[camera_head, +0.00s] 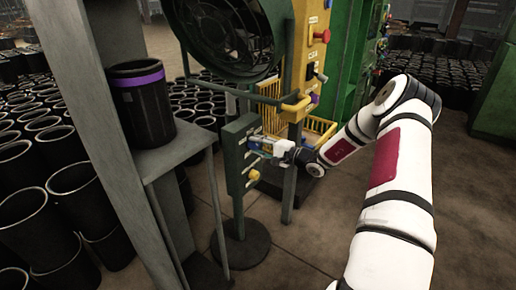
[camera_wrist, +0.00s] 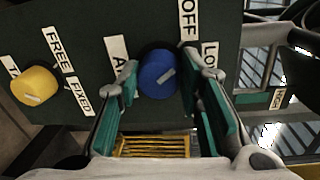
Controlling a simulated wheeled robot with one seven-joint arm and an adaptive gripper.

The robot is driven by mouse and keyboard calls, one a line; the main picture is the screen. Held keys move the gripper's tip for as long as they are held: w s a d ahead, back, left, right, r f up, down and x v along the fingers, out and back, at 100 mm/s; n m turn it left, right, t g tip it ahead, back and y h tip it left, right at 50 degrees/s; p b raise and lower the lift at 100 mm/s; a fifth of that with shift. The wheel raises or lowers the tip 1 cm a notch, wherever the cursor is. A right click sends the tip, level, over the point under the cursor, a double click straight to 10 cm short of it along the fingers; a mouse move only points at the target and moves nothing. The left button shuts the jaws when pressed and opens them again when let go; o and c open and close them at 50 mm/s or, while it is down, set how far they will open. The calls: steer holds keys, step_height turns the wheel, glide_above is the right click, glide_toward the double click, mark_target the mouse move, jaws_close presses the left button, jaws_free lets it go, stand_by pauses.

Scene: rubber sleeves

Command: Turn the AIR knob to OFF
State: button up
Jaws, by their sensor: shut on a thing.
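The blue knob (camera_wrist: 157,73) is on a dark green panel (camera_wrist: 87,20), which also shows in the head view (camera_head: 236,172). A label starting with "A" (camera_wrist: 118,58) is beside it, partly covered by a finger. In the head view, my gripper (camera_head: 264,144) meets the panel's face and hides the knob.
A yellow knob (camera_wrist: 35,86) with FREE and FIXED labels is left on the same panel. A yellow wire basket (camera_head: 318,132) is behind my gripper. A fan (camera_head: 225,32) hangs above. A shelf (camera_head: 170,150) with a black, purple-banded sleeve (camera_head: 142,105) stands left.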

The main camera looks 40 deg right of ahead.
steer(key=shift+f+n+b, duration=0.1)
steer(key=shift+n+b, duration=0.2)
steer(key=shift+n, duration=0.4)
steer(key=o, duration=1.2)
steer(key=shift+c, duration=0.2)
steer(key=shift+s, duration=0.15)
steer(key=v, duration=1.1)
steer(key=shift+s, duration=0.4)
steer(key=shift+d, duration=0.1)
